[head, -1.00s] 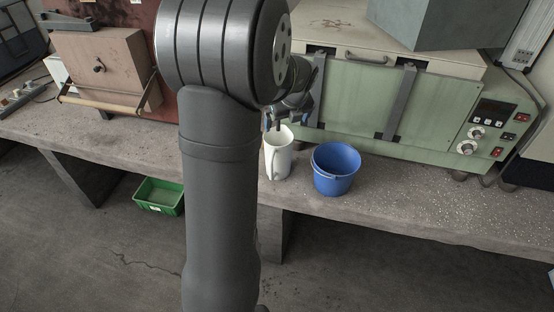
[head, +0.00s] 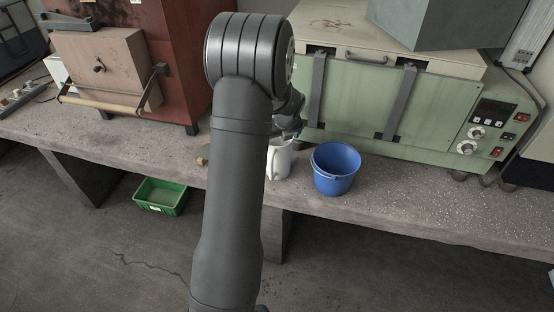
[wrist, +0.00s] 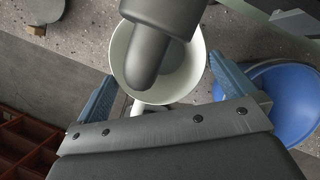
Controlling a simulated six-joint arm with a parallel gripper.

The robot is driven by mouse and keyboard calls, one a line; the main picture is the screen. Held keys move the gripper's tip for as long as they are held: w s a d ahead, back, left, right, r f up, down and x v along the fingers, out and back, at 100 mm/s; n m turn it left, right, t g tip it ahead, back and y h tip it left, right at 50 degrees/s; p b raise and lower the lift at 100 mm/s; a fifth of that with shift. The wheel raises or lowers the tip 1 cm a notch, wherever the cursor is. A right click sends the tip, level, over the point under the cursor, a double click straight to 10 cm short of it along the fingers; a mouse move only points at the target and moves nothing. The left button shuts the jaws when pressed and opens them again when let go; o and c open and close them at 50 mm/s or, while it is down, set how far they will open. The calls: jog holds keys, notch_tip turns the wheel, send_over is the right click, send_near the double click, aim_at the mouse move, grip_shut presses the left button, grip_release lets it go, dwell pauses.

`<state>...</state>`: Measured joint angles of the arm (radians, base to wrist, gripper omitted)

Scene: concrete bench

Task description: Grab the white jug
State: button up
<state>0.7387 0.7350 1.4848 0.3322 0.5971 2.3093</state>
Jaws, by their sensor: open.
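The white jug (head: 279,163) stands upright on the bench, left of the blue bucket, in the head view. My gripper (head: 287,134) is just over its top and hides much of the rim. In the wrist view the jug (wrist: 191,75) is seen from above, its round mouth lying between the two blue fingers of my gripper (wrist: 160,78). The gripper is open, one finger on each side of the jug. A dark rounded part covers much of the mouth there. I cannot tell whether the fingers touch the jug.
The blue bucket (head: 333,172) stands close to the jug's right; it also shows beside the right finger in the wrist view (wrist: 290,105). A green oven (head: 370,115) is behind. A small brown block (head: 202,162) lies left on the bench (head: 400,205). A green crate (head: 160,196) is below.

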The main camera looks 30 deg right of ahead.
jog(key=shift+f, duration=0.1)
jog(key=c, duration=1.5)
jog(key=shift+c, duration=0.3)
